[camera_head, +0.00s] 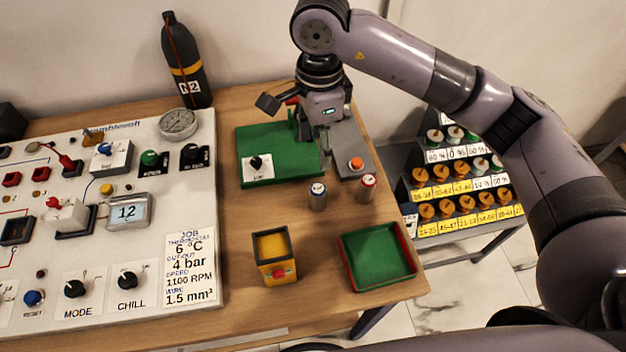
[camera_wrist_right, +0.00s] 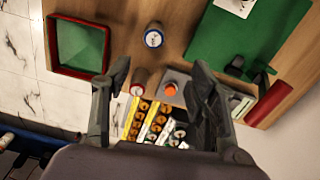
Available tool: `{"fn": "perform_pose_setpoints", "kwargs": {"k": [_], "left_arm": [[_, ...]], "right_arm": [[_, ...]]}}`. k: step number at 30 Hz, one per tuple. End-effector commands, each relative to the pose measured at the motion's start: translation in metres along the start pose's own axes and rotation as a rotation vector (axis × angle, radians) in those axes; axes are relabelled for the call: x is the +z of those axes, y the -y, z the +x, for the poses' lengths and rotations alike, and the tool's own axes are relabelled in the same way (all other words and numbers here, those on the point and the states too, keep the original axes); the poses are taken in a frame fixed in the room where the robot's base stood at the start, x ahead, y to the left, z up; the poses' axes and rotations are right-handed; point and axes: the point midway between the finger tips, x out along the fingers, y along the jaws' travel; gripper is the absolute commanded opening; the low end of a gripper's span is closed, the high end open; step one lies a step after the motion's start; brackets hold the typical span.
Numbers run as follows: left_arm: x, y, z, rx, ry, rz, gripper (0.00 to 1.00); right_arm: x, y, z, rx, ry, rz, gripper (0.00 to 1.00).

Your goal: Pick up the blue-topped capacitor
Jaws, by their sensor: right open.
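The blue-topped capacitor (camera_head: 317,196) is a small grey cylinder standing upright on the wooden table, in front of the green board. Its round blue-ringed top also shows in the right wrist view (camera_wrist_right: 153,38), beyond the fingertips. A red-topped capacitor (camera_head: 367,187) stands to its right and shows in the right wrist view (camera_wrist_right: 138,82) between the fingers. My right gripper (camera_head: 325,143) is above the table, behind the blue-topped capacitor. In the right wrist view its fingers (camera_wrist_right: 157,72) are spread with nothing held. My left gripper is not in view.
A green tray with red walls (camera_head: 413,273) and a yellow box (camera_head: 258,258) stand at the front. The control panel (camera_head: 150,215) fills the left. A grey block with an orange button (camera_head: 357,164) is close behind the capacitors. A stepped rack (camera_head: 455,229) stands right of the table.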

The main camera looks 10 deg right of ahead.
Motion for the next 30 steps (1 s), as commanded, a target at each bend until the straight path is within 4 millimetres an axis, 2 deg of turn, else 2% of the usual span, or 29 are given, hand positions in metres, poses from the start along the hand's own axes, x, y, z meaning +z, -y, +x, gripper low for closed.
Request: {"fn": "perform_pose_setpoints", "kwargs": {"k": [5, 13, 18, 22, 26, 30], "left_arm": [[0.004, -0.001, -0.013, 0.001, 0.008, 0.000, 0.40], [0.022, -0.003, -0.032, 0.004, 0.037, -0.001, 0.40], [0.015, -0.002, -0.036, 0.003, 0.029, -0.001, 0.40], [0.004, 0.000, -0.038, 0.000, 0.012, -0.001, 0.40], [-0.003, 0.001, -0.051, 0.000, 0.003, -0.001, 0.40], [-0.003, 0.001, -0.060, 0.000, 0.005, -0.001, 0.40]], "right_arm": [[-0.001, -0.002, 0.031, 0.005, -0.007, -0.003, 0.53], [-0.001, -0.002, 0.088, 0.005, -0.004, -0.002, 0.53], [0.000, -0.002, 0.111, 0.002, -0.003, -0.002, 0.53], [-0.001, -0.001, 0.118, 0.001, -0.004, -0.001, 0.53], [0.000, -0.005, 0.131, 0.007, -0.004, -0.001, 0.53], [0.001, -0.005, 0.154, 0.005, -0.003, 0.000, 0.53]]}}
